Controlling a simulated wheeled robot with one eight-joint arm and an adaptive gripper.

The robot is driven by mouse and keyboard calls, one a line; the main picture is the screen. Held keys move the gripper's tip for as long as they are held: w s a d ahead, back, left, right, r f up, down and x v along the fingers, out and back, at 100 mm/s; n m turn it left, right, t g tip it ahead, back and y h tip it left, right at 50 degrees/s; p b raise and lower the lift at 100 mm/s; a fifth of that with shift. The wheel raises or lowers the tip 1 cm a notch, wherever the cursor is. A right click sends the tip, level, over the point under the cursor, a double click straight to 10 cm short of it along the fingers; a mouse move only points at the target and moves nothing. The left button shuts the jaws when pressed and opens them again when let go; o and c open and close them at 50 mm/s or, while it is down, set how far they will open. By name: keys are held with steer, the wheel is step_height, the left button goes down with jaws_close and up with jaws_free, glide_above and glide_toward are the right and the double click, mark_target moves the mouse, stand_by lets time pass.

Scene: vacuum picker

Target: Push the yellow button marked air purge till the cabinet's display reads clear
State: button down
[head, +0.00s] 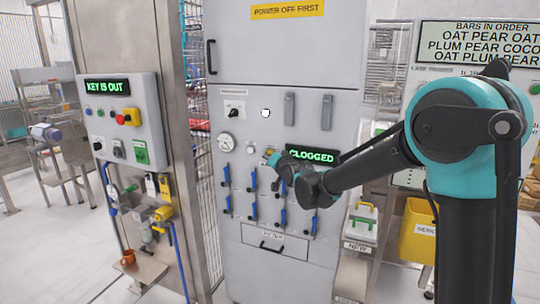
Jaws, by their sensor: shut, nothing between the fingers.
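The grey cabinet (285,65) stands in the middle of the head view. Its display (312,154) reads CLOGGED in green letters; its lower edge is close behind my arm. My gripper (272,158) is shut and empty, at the cabinet's front just left of the display. A small yellowish spot (268,151) shows right at the fingertips and may be the air purge button. Its marking is too small to read. I cannot tell whether the fingertips touch it, as the gripper covers part of this area.
Blue-handled valves (253,180) sit below and around my gripper, with a gauge (225,141) to the left. A control box (122,112) reading KEY IS OUT stands further left. A yellow bin (416,232) is at the right. Open floor lies at the lower left.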

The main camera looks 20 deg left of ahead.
steer(key=shift+w, duration=0.15)
steer(key=shift+w, duration=0.3)
steer(key=shift+w, duration=0.35)
stand_by(0.7)
steer(key=shift+s, duration=0.8)
steer(key=shift+s+a, duration=0.2)
steer(key=shift+s, duration=2.3)
